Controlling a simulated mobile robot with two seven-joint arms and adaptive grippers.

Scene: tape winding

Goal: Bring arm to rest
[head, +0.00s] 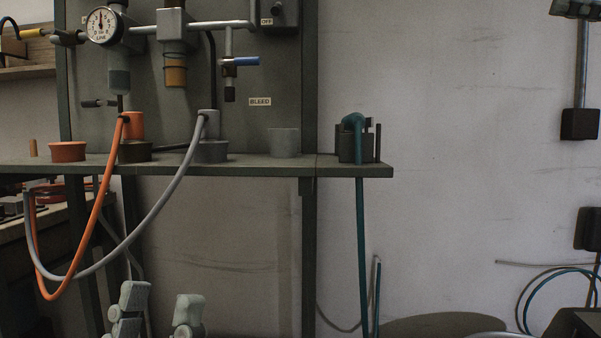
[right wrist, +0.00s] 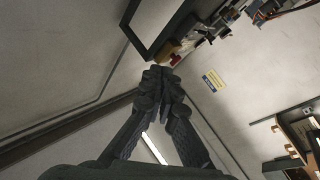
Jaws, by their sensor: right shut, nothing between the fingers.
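My left gripper (head: 160,299) shows at the bottom of the head view, left of centre. Its two pale grey fingers point up and stand apart, with nothing visible between them. It is below the shelf and apart from the hanging hoses. My right gripper (right wrist: 159,76) shows in the right wrist view, its dark fingertips together and nothing held. It is not visible in the head view. Most of both arms is hidden.
A grey shelf (head: 345,170) crosses the head view. An orange hose (head: 103,205) and a grey hose (head: 160,212) loop below it. A teal hose (head: 361,250) hangs at its right end. A gauge (head: 101,26) sits on the panel. The wall at right is mostly clear.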

